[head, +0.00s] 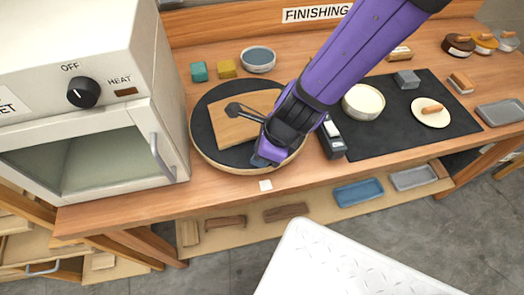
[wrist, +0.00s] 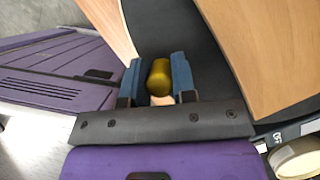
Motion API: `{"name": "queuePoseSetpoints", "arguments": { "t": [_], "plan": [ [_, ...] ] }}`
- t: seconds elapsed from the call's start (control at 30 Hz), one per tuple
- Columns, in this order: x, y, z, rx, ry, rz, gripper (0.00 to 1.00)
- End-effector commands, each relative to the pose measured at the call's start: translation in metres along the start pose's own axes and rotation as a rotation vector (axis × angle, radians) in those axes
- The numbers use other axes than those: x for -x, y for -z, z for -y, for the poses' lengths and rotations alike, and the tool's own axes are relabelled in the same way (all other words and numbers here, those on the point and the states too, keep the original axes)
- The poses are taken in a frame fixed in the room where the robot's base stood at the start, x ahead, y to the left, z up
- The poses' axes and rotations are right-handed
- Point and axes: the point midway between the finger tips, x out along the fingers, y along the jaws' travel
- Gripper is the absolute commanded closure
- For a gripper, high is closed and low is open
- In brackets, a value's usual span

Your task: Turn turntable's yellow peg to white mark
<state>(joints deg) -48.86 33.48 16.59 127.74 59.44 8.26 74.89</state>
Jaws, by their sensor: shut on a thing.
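The turntable (head: 203,123) is a round disc with a dark top and a wooden rim, on the bench beside the oven. A bent wooden board with a dark clamp-like piece lies on it. My gripper (head: 262,161) is at the turntable's front right edge in the head view. In the wrist view the yellow peg (wrist: 159,78) stands between the two blue fingers of my gripper (wrist: 159,80), which are shut on it. The peg is hidden in the head view. A white mark (head: 265,185) lies on the bench just in front of the rim, near my gripper.
A white oven (head: 90,100) stands close to the turntable's left. A black device (head: 331,140) and a dark mat (head: 385,135) with a bowl (head: 363,101) are to the right. Teal and yellow blocks and a grey-blue bowl (head: 258,59) sit behind.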

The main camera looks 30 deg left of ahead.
Motion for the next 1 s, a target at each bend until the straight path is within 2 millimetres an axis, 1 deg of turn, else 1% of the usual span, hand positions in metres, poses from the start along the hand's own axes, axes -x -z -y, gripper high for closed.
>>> {"name": "queuePoseSetpoints", "arguments": {
  "t": [0.07, 0.1, 0.17, 0.2, 0.47, 0.63, 0.77, 1.0],
  "plan": [
    [-0.001, -0.001, -0.002, 0.003, -0.004, 0.001, 1.00],
    [-0.001, -0.001, -0.002, 0.003, -0.005, 0.001, 0.68],
    [-0.001, -0.001, -0.002, 0.003, -0.004, 0.001, 0.54],
    [-0.001, -0.001, -0.002, 0.003, -0.004, 0.001, 0.50],
    [0.000, -0.001, -0.001, 0.001, -0.002, 0.001, 0.50],
    [0.009, -0.001, -0.001, 0.002, -0.001, 0.001, 0.50],
    [0.025, -0.002, -0.001, 0.005, 0.000, 0.001, 0.50],
    [0.064, -0.002, -0.001, 0.005, 0.000, 0.003, 0.50]
  ]
}}
